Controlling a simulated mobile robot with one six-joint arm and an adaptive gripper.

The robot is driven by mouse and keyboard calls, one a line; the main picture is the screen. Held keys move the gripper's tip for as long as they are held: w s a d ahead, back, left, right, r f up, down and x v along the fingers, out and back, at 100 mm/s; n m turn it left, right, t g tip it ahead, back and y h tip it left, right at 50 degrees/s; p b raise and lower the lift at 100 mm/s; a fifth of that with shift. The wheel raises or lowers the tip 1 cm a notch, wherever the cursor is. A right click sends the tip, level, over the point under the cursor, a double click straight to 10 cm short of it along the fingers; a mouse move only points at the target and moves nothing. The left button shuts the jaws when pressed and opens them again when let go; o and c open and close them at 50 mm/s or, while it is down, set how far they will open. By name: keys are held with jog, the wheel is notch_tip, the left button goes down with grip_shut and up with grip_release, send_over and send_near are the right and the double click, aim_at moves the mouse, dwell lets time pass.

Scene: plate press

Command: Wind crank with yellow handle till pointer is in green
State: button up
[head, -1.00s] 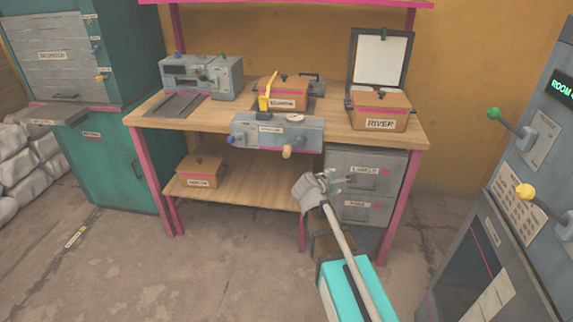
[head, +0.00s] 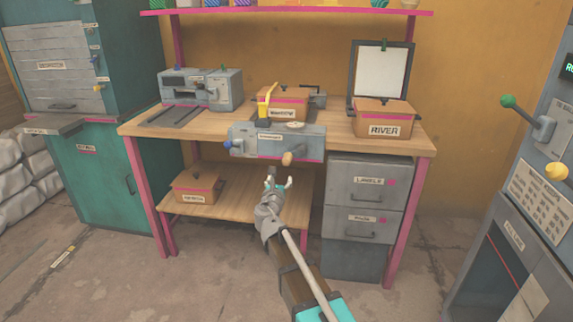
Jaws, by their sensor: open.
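A grey press (head: 250,142) is at the front edge of the wooden workbench. It has an upright yellow handle (head: 264,100), a blue knob (head: 228,144) at its left and a tan knob (head: 287,158) at its front right. A pale round part (head: 295,125) is on its top; I cannot make out a pointer or green zone. A yellow ball knob (head: 556,171) is on a machine at the right edge. My gripper (head: 278,184) is open and empty, just below the press and tan knob, apart from them.
Grey drawers (head: 368,200) stand right of my gripper. A lower shelf (head: 240,200) holds a small box (head: 197,187).

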aim_at(285, 163)
jog(key=w, duration=0.4)
jog(key=w+d, duration=0.1)
jog(key=w, duration=0.8)
jog(key=shift+w+d, duration=0.3)
jog(key=shift+w, duration=0.05)
grip_shut()
dwell(0.4)
